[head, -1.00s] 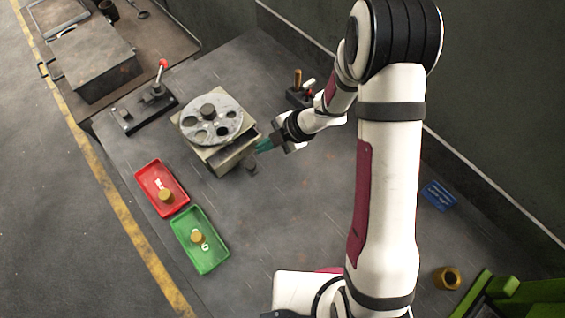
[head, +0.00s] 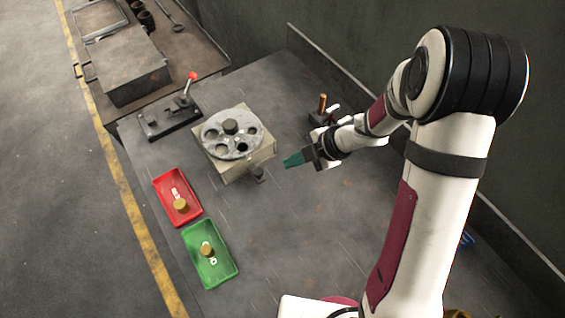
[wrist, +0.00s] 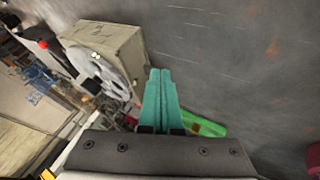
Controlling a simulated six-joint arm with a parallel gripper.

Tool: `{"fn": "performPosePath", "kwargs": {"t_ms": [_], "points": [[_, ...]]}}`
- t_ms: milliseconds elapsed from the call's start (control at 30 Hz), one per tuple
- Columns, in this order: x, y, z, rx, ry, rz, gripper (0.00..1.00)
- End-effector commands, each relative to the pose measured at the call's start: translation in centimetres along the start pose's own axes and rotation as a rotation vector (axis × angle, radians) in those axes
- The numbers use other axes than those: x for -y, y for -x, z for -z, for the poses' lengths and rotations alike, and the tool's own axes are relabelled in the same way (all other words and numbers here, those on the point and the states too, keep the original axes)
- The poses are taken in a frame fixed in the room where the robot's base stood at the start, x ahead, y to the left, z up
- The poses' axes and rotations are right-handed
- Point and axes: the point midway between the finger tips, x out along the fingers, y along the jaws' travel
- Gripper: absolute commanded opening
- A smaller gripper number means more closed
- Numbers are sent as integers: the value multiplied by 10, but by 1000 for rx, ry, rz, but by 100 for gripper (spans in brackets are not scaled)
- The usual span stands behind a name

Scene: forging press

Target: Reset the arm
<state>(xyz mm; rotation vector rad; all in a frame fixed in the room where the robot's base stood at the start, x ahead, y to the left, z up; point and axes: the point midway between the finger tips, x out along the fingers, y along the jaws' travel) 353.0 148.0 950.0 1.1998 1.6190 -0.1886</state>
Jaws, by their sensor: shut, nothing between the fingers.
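My gripper (head: 287,162) has teal fingers, which are shut with nothing between them. In the head view it hangs above the grey table (head: 290,235), to the right of the box with the round holed disc (head: 232,132) and apart from it. In the wrist view the two teal fingertips (wrist: 160,72) meet side by side. The box (wrist: 118,50) shows there to the left of the fingers, and part of a green tray (wrist: 206,127) shows behind them to the right.
A red tray (head: 165,187) and a green tray (head: 222,268) each hold a brass-coloured piece. A red-knobbed lever (head: 188,88) stands at the back left. A dark holder (head: 318,118) with an upright brass piece stands behind my gripper. The table's middle is clear.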

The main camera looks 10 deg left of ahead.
Motion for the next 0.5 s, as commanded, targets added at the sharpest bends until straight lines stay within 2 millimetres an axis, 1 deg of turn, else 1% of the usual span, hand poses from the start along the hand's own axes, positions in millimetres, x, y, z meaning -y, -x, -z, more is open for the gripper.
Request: {"fn": "performPosePath", "kwargs": {"t_ms": [33, 100, 200, 300, 433, 467, 500], "points": [[-1, 14, -1, 4, 1, -4, 0], [0, 30, -1, 3, 0, -2, 0], [0, 46, 0, 1, 0, -1, 0], [1, 54, 0, 0, 0, 2, 0], [-1, 56, -1, 9, -8, -6, 0], [-6, 59, -4, 30, -23, -26, 0], [-18, 66, -10, 83, -63, -75, 0]]}}
